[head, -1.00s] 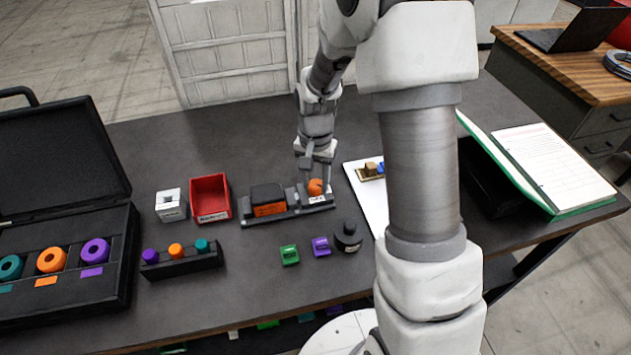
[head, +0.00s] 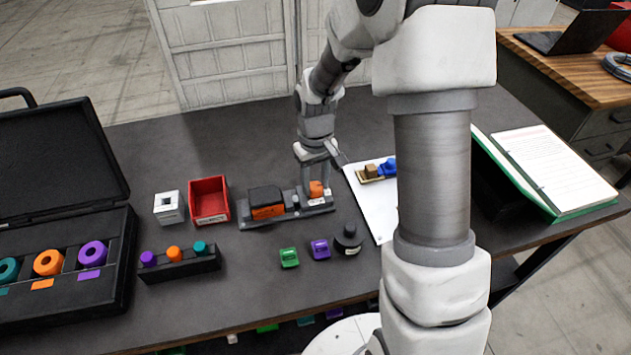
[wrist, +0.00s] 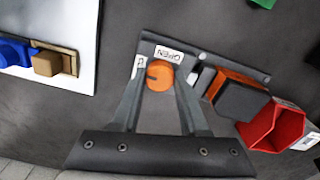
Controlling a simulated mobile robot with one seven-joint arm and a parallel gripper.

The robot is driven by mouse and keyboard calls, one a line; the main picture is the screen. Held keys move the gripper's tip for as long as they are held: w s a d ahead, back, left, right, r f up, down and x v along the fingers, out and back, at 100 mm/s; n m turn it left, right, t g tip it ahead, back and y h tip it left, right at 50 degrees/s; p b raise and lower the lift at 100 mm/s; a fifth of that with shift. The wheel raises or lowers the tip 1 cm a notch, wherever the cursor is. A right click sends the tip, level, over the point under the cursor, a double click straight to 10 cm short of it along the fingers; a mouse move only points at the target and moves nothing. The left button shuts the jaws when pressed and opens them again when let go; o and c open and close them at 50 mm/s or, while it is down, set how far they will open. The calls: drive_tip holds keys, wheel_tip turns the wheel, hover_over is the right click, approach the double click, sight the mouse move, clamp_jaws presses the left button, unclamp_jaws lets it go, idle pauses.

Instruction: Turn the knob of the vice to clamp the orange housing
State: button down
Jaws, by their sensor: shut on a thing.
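The vice (head: 290,214) sits on the dark table, with its round orange knob (head: 316,188) at its right end. The orange housing (head: 267,212), with a black top, is at the vice's left part. My gripper (head: 315,191) points down and is shut on the knob, which also shows between the fingers in the wrist view (wrist: 160,75). There, a dark mark shows on the knob's left side. A white label reading OPEN (wrist: 169,53) lies beside the knob, and another white label (wrist: 139,67) is partly hidden by a finger.
A red bin (head: 209,201) and a grey-white block (head: 169,208) stand left of the vice. Green (head: 289,258) and purple (head: 320,249) blocks and a black round piece (head: 348,240) are in front. A white board (head: 375,205) lies to the right.

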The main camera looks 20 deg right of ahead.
sight(316, 186)
drive_tip(key=shift+n, duration=0.4)
drive_tip(key=shift+c, duration=2.2)
unclamp_jaws()
wheel_tip(316, 186, up, 18)
drive_tip(key=p, duration=0.1)
drive_tip(key=shift+f, duration=0.25)
